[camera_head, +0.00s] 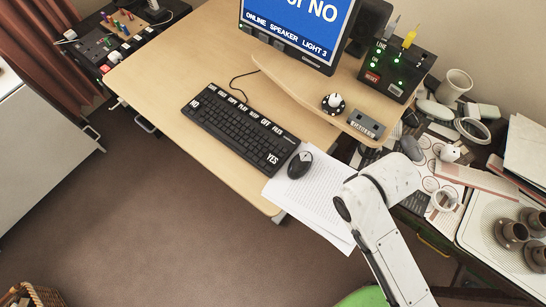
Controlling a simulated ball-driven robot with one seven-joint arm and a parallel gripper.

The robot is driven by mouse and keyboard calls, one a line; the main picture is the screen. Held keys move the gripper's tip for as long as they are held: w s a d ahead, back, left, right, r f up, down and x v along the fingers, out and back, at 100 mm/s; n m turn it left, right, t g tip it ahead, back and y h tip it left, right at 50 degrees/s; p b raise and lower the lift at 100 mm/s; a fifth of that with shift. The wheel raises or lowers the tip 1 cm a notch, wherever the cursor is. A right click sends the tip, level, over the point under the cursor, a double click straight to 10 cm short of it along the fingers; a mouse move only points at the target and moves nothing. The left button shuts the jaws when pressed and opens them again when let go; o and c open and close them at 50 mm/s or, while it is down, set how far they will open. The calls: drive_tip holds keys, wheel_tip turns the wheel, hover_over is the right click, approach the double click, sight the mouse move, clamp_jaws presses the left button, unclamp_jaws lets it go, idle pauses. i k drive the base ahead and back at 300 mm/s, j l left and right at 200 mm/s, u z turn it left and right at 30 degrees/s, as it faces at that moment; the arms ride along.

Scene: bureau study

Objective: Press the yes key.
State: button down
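The yes key (272,158), marked with white YES lettering, is at the lower right end of the black keyboard (235,128). The keyboard lies at an angle on the wooden desk, and the key is uncovered. A NO key (195,103) is at the keyboard's upper left end. The screen (300,25) reads "or NO" and "ONLINE SPEAKER LIGHT 3"; its top is cut off. My white arm rises from the bottom right and bends right of the paper, apart from the keyboard. I cannot make out my gripper's fingers.
A black mouse (300,165) sits on printed paper (315,190) beside the yes key. A raised shelf holds a round knob (333,103). A black box with lit buttons (396,68) stands behind. Crowded cups and papers fill the right. The desk (165,75) left of the keyboard is clear.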

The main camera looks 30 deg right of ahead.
sight(271, 158)
drive_tip(key=i+j+z, duration=0.1)
drive_tip(key=j+z, duration=0.2)
drive_tip(key=j, duration=0.8)
drive_tip(key=j+z, duration=0.3)
drive_tip(key=j, duration=0.75)
